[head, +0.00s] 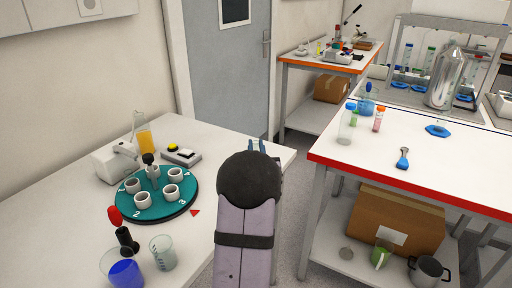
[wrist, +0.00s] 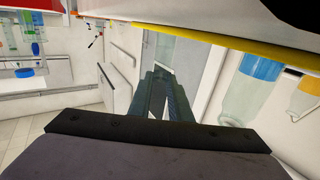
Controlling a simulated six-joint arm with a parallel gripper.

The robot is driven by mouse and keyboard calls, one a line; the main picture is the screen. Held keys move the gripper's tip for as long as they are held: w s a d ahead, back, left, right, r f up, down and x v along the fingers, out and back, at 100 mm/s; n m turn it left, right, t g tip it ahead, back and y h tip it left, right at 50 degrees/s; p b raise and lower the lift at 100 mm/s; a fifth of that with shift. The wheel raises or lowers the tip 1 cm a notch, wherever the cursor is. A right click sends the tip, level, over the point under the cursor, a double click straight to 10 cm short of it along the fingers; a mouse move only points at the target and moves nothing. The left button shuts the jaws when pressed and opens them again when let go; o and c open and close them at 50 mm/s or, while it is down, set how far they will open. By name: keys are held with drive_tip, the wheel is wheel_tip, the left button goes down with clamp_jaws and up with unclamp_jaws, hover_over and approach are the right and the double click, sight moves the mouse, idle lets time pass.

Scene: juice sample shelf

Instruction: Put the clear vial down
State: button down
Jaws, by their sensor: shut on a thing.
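My gripper (head: 257,147) is raised over the gap by the right edge of the left table; my own wrist hides most of it in the head view. In the wrist view its dark fingers (wrist: 165,95) are close together on the clear vial (wrist: 156,104). Only a pale see-through sliver of the vial shows between them; its cap and base cannot be made out. On the left table stands a round teal rack (head: 152,210) with several white cups and numbers on its rim.
A beaker of blue liquid (head: 122,272), an empty beaker (head: 163,254) and an orange-filled flask (head: 144,138) stand on the left table.

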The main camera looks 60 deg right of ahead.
drive_tip(key=shift+f, duration=0.25)
drive_tip(key=c, duration=1.6)
unclamp_jaws()
drive_tip(key=shift+c, duration=0.2)
drive_tip(key=shift+r, duration=0.2)
drive_tip(key=shift+r+p, duration=0.25)
drive_tip(key=shift+p, duration=0.05)
drive_tip(key=b+v, duration=0.2)
drive_tip(key=v, duration=1)
drive_tip(key=shift+w, duration=0.1)
